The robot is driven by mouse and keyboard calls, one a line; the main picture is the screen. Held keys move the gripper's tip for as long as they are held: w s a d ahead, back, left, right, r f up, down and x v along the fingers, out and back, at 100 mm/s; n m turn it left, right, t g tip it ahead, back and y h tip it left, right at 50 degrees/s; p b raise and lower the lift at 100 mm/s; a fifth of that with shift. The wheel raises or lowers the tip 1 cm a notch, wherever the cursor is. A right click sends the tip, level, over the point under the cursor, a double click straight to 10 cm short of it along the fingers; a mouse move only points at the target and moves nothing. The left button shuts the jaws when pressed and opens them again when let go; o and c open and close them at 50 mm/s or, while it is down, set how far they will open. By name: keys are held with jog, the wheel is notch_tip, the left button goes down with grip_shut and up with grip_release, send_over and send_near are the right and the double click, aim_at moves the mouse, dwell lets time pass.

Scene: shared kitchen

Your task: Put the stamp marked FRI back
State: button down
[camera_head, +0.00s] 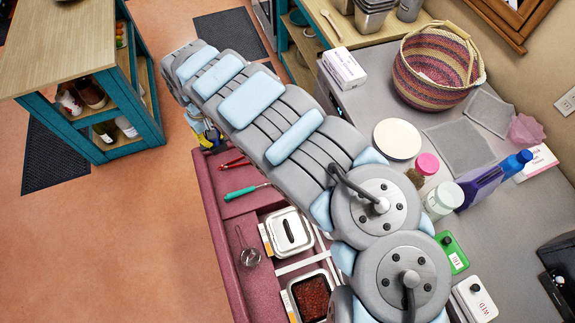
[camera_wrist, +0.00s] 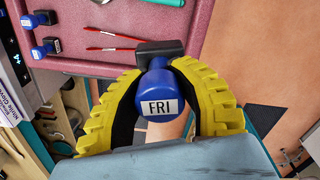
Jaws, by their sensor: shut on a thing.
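The stamp marked FRI (camera_wrist: 159,88) has a round blue body with a white label and a black part at its far end. My gripper (camera_wrist: 160,98) has yellow padded fingers, shut on the stamp from both sides. The stamp appears held above or near the edge of the maroon drawer (camera_wrist: 108,52). In the head view my gripper (camera_head: 209,138) is partly hidden behind my arm, at the far end of the drawer (camera_head: 214,205).
A teal shelf cart (camera_head: 90,90) stands to the left, with open floor between.

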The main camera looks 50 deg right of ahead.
jog(key=s+d+f+m+p, duration=0.1)
jog(key=s+d+f, duration=0.45)
jog(key=s, duration=0.55)
jog(key=s+d+f+m, duration=0.1)
jog(key=s+d+f, duration=0.5)
jog(key=s, duration=0.5)
jog(key=s+d+f+m+p, duration=0.1)
jog(key=s+d+f, duration=0.5)
jog(key=s, duration=0.6)
jog(key=shift+w+d+f+b, duration=0.2)
jog(key=shift+w+d+b, duration=0.15)
jog(key=shift+w+d, duration=0.6)
jog(key=shift+w+d+f+b, duration=0.2)
jog(key=shift+w+d+b, duration=0.15)
jog(key=shift+w+d, duration=0.6)
jog(key=w+d+f+b, duration=0.6)
jog(key=f+b, duration=0.1)
jog(key=b, duration=1)
jog(key=shift+f, duration=0.15)
jog(key=shift+w+d+f, duration=0.1)
jog(key=shift+w, duration=0.1)
